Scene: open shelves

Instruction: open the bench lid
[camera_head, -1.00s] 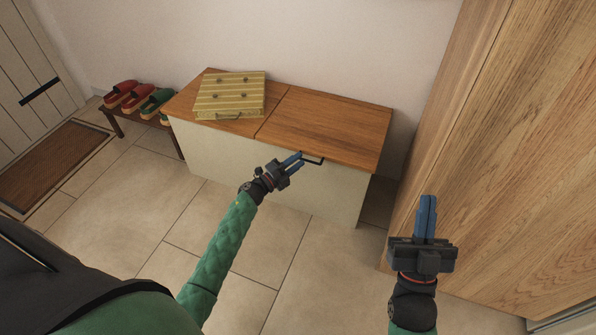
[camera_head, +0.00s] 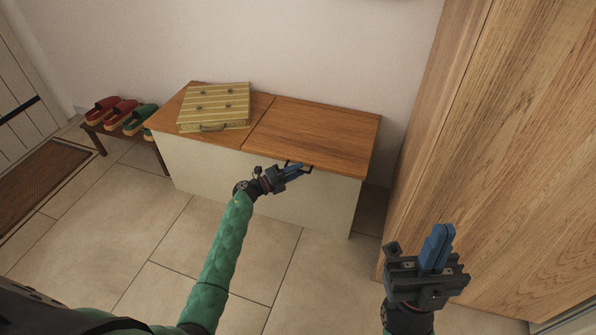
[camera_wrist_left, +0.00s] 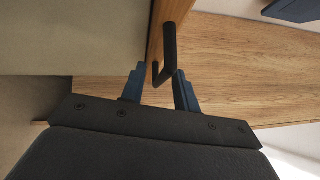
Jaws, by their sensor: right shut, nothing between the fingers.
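The bench (camera_head: 255,185) has a pale front and a wooden top in two parts. Its right lid (camera_head: 315,135) lies flat and shut, with a black handle (camera_head: 309,168) at the front edge. My left gripper (camera_head: 296,170) is at that handle. In the left wrist view its blue fingers (camera_wrist_left: 160,82) are apart, with the bent black handle (camera_wrist_left: 168,50) reaching in between their tips; contact is unclear. The lid's wooden edge (camera_wrist_left: 156,30) shows beside the handle. My right gripper (camera_head: 440,245) is shut and empty, away from the bench.
A striped yellow case (camera_head: 215,107) lies on the bench's left part. A low rack (camera_head: 130,138) with red and green shoes stands to the left. A tall wooden cabinet (camera_head: 510,150) rises close on the right. The tiled floor in front is clear.

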